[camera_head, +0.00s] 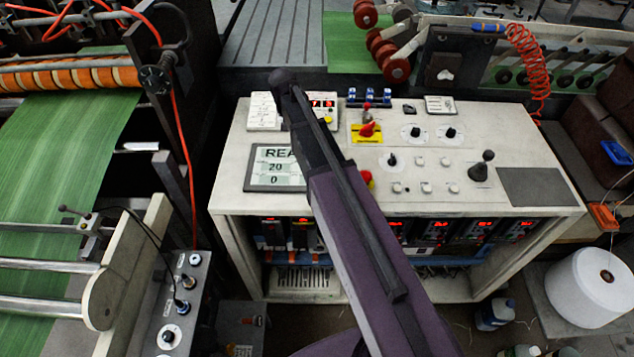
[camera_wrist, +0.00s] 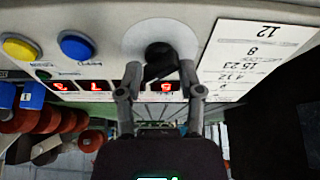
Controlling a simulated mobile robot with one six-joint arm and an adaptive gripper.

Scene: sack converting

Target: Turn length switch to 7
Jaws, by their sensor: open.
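In the wrist view a black rotary knob (camera_wrist: 160,55) sits on a round white dial plate (camera_wrist: 148,36) on a pale panel. I take it for the length switch, but its label and setting cannot be read. My gripper (camera_wrist: 161,72) is open, with one finger on each side of the knob. Whether the fingers touch it is unclear. Red digit displays (camera_wrist: 112,86) lie along the panel edge near the fingers. In the head view my arm hides the gripper and this knob; part of the red displays (camera_head: 322,103) shows beside the arm.
Yellow (camera_wrist: 20,47) and blue (camera_wrist: 76,45) buttons and a white number card (camera_wrist: 252,58) flank the knob. The control desk (camera_head: 540,160) carries a readout screen (camera_head: 262,180), a red switch on yellow (camera_head: 367,131), small knobs and a black lever (camera_head: 482,168).

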